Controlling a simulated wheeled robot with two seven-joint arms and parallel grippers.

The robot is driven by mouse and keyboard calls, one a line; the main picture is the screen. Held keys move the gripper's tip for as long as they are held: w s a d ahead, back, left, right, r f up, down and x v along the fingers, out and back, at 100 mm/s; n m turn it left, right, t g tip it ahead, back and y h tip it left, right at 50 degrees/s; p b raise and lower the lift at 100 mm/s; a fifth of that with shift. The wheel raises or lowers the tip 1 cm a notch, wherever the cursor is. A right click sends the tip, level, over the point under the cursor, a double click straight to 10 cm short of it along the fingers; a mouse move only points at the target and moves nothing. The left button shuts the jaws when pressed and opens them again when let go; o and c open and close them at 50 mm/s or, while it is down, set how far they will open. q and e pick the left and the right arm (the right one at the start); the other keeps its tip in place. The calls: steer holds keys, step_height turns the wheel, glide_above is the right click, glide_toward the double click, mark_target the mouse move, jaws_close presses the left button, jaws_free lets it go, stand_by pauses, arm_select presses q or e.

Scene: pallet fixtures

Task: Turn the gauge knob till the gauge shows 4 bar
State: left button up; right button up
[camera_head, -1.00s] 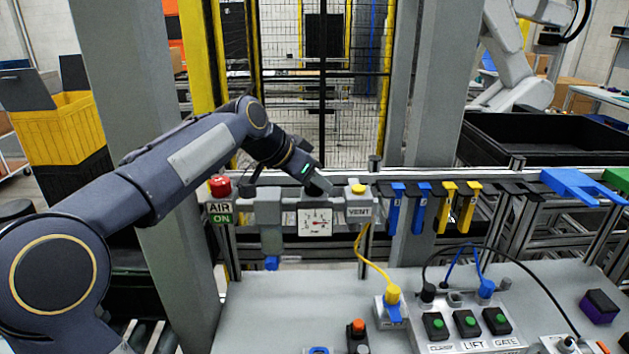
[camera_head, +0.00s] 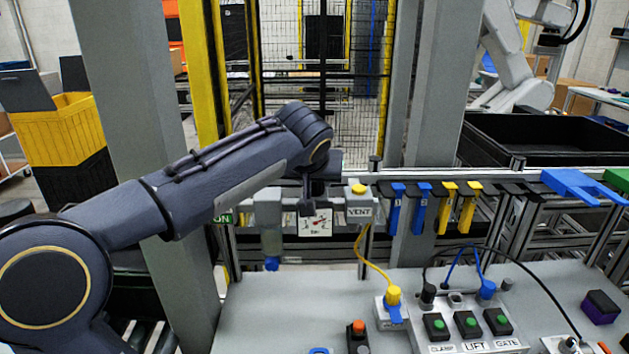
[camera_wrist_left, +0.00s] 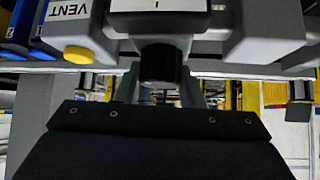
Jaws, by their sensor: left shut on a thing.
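The pressure gauge (camera_head: 317,225) has a white square face with a red needle and hangs on the grey air unit. My left gripper (camera_head: 314,196) comes down from above and hides the top of the face, so I cannot read the value. In the left wrist view the black gauge knob (camera_wrist_left: 161,65) stands below the edge of the gauge housing. My left gripper is shut on the knob; its fingertips are mostly hidden. My right gripper is not in view.
The VENT block with a yellow button (camera_head: 359,189) is close to the right of my gripper. Blue (camera_head: 396,209) and yellow (camera_head: 446,207) tags hang on the rail. A yellow cable (camera_head: 371,262) runs to the grey bench (camera_head: 270,315), which holds CLAMP, LIFT and GATE buttons.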

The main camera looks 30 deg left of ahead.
arm_select(q)
steer(key=shift+n, duration=0.4)
steer(key=o, duration=1)
steer(key=shift+s, duration=0.1)
steer(key=b+v, duration=0.1)
steer(key=v, duration=0.6)
steer(key=shift+d+r, duration=0.25)
steer(key=shift+s, duration=0.15)
steer(key=s+d+f+m+g+h, duration=0.1)
steer(key=s+d+f+m+h, duration=0.1)
steer(key=s+f, duration=0.9)
steer(key=s+d+f+m+g+h, duration=0.1)
steer(key=s+d+f+h, duration=0.4)
steer(key=s+f, duration=0.7)
step_height(320, 180, down, 3)
steer(key=shift+s+d+m+g, duration=0.3)
steer(key=shift+s+d+m, duration=0.1)
steer(key=shift+d, duration=0.5)
